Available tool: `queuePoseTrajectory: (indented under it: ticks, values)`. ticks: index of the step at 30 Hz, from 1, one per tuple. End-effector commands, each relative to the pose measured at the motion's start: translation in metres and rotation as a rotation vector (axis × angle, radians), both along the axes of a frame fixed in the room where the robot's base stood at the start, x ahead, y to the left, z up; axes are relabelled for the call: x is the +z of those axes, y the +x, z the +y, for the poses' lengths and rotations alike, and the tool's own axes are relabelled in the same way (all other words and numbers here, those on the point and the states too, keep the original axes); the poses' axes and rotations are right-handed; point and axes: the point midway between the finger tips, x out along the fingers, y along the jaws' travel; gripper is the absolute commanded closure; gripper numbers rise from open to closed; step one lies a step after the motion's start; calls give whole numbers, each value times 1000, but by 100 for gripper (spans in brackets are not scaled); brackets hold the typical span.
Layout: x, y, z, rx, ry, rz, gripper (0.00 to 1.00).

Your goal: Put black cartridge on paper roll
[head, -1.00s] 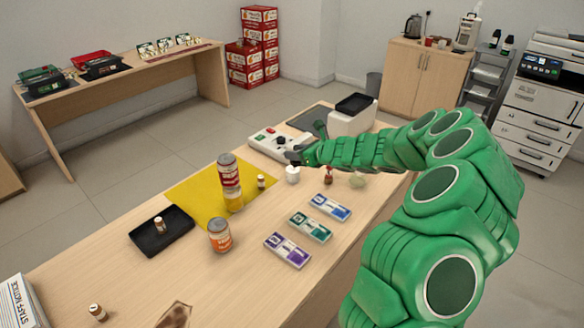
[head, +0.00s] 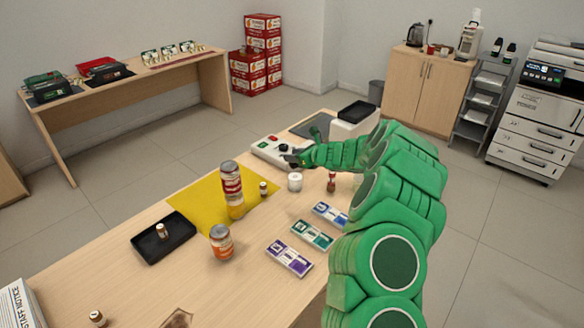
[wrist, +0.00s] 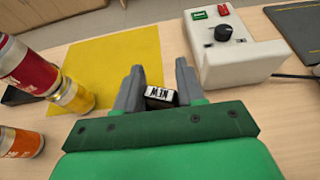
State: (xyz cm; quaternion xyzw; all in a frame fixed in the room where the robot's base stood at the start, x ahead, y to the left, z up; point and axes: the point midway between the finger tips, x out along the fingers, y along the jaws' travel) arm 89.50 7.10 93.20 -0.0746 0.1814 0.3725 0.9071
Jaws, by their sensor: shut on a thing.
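My gripper (wrist: 160,92) is shut on the black cartridge (wrist: 160,103), which has a white label reading "NEW", seen between the grey fingers in the wrist view. In the head view my gripper (head: 293,159) is above the counter, in front of the white control box, and the cartridge is too small to make out clearly. The white paper roll (head: 295,181) stands upright on the counter just below my gripper in the picture. The roll does not show in the wrist view, so I cannot tell the exact offset between cartridge and roll.
A yellow mat (head: 195,193) bears a tall stack of cans (head: 232,180); an orange can (head: 221,241) stands nearby. The control box (head: 272,150) is behind my gripper. A small red bottle (head: 331,182) and several coloured packs (head: 312,234) lie to the right and front. A black tray (head: 150,250) is left.

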Motion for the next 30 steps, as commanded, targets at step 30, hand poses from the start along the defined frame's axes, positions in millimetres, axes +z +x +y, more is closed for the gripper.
queuePoseTrajectory:
  ticks: [30]
  values:
    - [-56, 44, 5, 2, 1, -1, 91]
